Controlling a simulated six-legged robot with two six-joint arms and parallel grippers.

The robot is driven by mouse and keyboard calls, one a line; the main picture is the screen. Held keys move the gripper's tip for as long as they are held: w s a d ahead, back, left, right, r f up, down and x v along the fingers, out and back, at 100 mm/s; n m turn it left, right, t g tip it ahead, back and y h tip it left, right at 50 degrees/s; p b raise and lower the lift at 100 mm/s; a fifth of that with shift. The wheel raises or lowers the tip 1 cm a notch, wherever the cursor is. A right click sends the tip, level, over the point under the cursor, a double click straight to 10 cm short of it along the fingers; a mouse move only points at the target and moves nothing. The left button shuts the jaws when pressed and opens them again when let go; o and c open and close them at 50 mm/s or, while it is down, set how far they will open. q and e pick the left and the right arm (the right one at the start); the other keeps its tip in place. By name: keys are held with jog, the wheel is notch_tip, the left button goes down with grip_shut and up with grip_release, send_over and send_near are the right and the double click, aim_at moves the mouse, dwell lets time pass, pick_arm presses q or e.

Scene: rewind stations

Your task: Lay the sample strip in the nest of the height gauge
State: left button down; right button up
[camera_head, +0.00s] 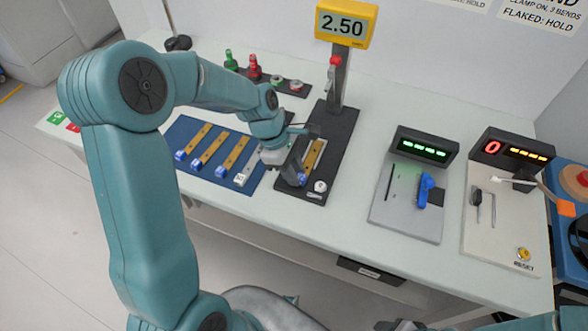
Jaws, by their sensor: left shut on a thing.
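The height gauge has a dark base (335,150), an upright column and a yellow display (346,24) reading 2.50. A brownish sample strip (314,156) with a blue end lies along the gauge's base, at or just above the nest; I cannot tell whether it touches down. My left gripper (296,166) is at the left side of this strip, shut on it near its blue end; the fingers are small and partly hidden. My right gripper is not in view.
A blue mat (190,131) left of the gauge holds several more strips, most with blue ends. Bottles and small pots stand on a dark tray (294,89) behind. Two instrument stations (408,209) (498,222) stand to the right. White table (345,222) is clear between them.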

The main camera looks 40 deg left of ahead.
pick_arm(q)
jog(key=c, duration=0.9)
grip_release()
jog(key=shift+f, duration=0.15)
jog(key=v, duration=1.2)
jog(key=shift+p, duration=0.45)
jog(key=shift+s, duration=0.15)
